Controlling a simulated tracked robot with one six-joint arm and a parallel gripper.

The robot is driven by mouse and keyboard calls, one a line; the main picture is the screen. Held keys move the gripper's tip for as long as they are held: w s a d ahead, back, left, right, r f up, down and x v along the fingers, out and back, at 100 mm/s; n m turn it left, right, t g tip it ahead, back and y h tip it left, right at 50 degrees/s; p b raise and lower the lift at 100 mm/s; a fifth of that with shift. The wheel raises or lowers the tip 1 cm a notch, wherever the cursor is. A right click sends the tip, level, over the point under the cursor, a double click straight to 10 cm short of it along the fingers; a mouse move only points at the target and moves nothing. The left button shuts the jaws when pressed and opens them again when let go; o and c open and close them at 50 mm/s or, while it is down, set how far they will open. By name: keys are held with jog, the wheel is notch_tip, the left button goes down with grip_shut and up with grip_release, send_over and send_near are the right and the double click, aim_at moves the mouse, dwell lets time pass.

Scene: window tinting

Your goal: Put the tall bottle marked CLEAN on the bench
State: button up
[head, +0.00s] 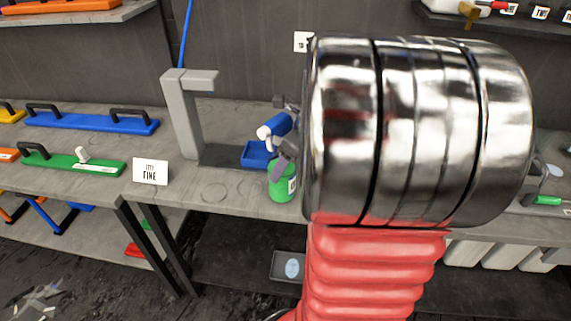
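A green bottle (281,187) stands on the grey bench (235,203), just left of my arm. I cannot make out the word CLEAN on anything.
A grey post stand (183,120) and a blue tray (257,155) are on the bench. A white sign (150,171) stands near the front edge. Long handled tools, blue (90,121) and green (75,164), lie at left. Bare bench with faint rings shows left of the green bottle.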

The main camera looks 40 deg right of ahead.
jog(key=o, duration=1.1)
jog(key=shift+o, duration=0.2)
jog(key=v, duration=1.2)
jog(key=shift+s, duration=0.2)
